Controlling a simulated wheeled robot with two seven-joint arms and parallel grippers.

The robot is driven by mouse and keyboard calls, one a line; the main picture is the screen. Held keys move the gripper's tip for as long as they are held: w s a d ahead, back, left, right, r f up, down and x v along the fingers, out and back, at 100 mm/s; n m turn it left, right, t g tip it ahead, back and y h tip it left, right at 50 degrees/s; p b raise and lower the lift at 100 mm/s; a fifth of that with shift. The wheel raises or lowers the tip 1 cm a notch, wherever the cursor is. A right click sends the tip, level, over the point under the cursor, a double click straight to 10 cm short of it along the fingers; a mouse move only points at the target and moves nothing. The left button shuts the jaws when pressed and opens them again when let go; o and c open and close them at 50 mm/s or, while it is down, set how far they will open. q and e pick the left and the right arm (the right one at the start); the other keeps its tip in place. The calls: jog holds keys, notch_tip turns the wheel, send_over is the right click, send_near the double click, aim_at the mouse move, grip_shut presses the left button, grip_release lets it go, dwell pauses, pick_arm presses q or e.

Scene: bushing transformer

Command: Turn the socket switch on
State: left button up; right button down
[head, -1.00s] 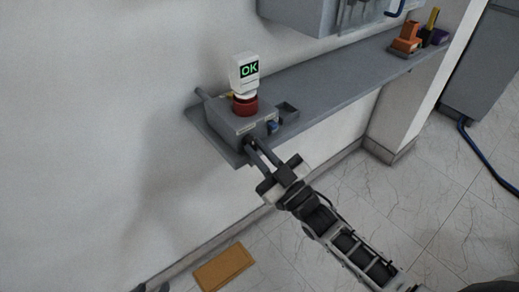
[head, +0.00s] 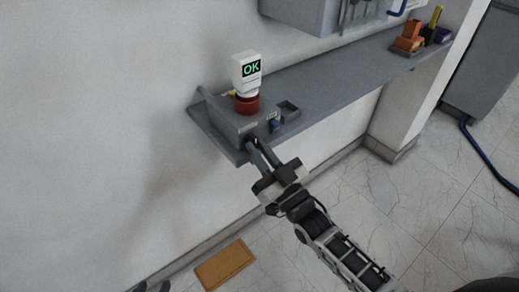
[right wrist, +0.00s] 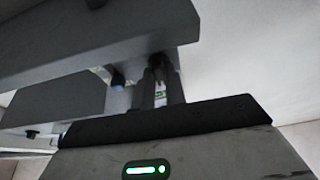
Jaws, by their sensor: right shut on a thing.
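A grey socket box (head: 225,122) sits on the near left end of the wall shelf, with a red collar (head: 247,105) on top. A white tester (head: 245,70) stands in the collar, and its screen shows a green "OK". My right gripper (head: 251,144) reaches the box's front face, its fingers closed on the small dark switch there. The fingertips mostly hide the switch, so its position cannot be read. In the right wrist view the fingers (right wrist: 160,85) run up close together under the shelf edge.
The grey shelf (head: 335,80) runs along the wall, with a small open tray (head: 288,110) beside the box. Orange and purple holders (head: 411,40) stand at its far end. A tool cabinet (head: 300,12) hangs above. A brown mat (head: 225,265) lies on the floor.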

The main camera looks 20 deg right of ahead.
jog(key=c, duration=1.4)
grip_release()
jog(key=shift+c, duration=0.2)
jog(key=b+v, duration=0.2)
jog(key=v, duration=1.4)
jog(key=shift+a+h, duration=0.1)
jog(key=shift+h, duration=0.2)
